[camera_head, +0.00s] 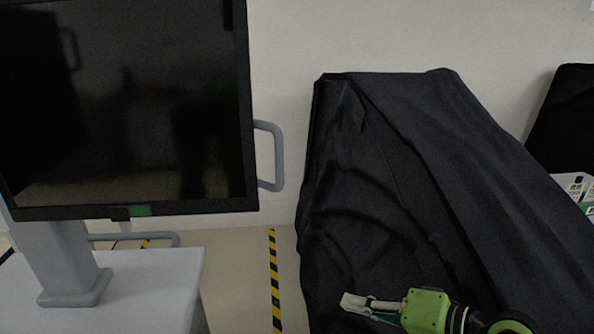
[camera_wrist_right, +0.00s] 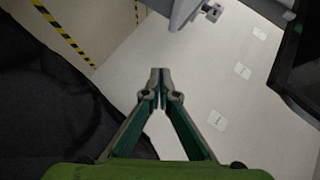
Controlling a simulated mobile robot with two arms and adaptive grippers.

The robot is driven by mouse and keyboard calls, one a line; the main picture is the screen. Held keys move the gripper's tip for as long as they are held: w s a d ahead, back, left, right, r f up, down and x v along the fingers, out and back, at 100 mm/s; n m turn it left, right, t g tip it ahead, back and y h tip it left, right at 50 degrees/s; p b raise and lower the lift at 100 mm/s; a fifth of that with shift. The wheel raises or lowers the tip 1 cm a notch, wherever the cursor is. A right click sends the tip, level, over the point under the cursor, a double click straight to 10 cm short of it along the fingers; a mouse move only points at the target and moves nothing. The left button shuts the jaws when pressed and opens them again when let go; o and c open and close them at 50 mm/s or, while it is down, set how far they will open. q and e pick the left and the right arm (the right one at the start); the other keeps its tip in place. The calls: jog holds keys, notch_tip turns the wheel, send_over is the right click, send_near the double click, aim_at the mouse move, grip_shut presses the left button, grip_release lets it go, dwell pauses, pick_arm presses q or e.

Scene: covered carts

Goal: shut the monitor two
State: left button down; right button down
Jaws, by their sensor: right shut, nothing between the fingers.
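A large monitor (camera_head: 125,110) with a dark screen stands at the left of the head view, on a grey stand (camera_head: 65,260) fixed to a light cart. A green patch (camera_head: 139,211) shows on its lower bezel. In the right wrist view a dark screen edge (camera_wrist_right: 298,65) shows at the upper right. My right gripper (camera_head: 352,301) is low in the head view, to the right of the monitor and apart from it, in front of black cloth. In the right wrist view its fingers (camera_wrist_right: 160,72) meet at the tips, with nothing between them. My left gripper is not in view.
A cart under black cloth (camera_head: 400,170) fills the middle right. The light cart top (camera_head: 140,285) is below the monitor, with a grey handle (camera_head: 277,155) beside the screen. Yellow-black tape (camera_head: 274,275) marks the floor. White labels (camera_wrist_right: 243,72) lie on a pale surface.

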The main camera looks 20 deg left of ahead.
jog(key=w+a+r+m+g+y, duration=0.1)
jog(key=w+a+r+y, duration=0.15)
jog(key=r, duration=1.05)
jog(key=w+a+r+m+g+y, duration=0.1)
jog(key=r+g+y, duration=0.15)
jog(key=r, duration=0.95)
jog(key=s+a+p, duration=0.3)
jog(key=a+p, duration=0.3)
jog(key=a, duration=0.2)
jog(key=shift+a+t, duration=0.2)
jog(key=shift+t, duration=0.15)
